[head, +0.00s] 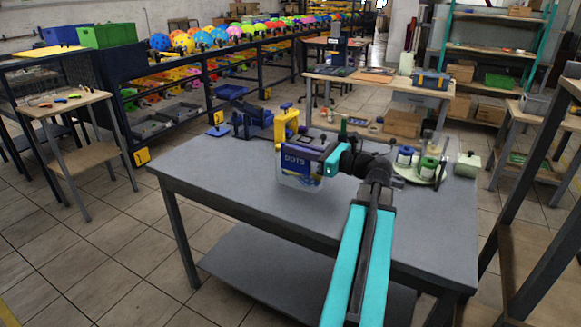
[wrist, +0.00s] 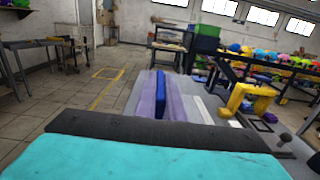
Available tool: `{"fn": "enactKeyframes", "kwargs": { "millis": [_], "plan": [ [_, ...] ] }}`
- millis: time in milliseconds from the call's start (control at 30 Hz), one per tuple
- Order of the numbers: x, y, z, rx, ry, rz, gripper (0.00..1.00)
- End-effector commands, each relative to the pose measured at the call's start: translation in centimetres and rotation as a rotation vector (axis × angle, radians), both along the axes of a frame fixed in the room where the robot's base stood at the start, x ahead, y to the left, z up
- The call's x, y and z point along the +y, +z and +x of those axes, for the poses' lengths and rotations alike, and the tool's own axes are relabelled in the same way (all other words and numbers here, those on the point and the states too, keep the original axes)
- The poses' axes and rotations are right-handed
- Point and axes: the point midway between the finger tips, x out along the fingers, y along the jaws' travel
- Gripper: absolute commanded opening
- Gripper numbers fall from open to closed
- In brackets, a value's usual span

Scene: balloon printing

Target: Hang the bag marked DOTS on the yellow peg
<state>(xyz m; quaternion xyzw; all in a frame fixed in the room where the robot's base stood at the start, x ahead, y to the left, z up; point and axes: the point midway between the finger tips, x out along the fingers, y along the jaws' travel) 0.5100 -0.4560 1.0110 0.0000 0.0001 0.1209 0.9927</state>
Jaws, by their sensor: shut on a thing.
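The bag marked DOTS (head: 301,166) is clear with a dark blue label and yellow and blue contents. It hangs upright over the grey table, at the end of my arm. My gripper (head: 314,153) is shut on its upper part. The yellow peg (head: 288,124) stands just behind and above the bag in the head view. In the wrist view the yellow peg (wrist: 238,99) is to the right of the fingers, apart from them. The bag's lower part is hidden there.
The grey table (head: 225,170) is clear at its front left. At the right, a round tray (head: 400,174) bears green and blue spools, beside a pale green box (head: 468,164).

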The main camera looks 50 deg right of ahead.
Motion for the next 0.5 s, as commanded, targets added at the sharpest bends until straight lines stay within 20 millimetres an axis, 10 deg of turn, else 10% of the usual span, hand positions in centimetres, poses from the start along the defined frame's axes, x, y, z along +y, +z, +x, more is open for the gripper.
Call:
{"fn": "enactKeyframes", "kwargs": {
  "millis": [500],
  "plan": [
    [-2.8,-0.4,4.0,0.0,0.003,0.001,0.0]
  ]
}}
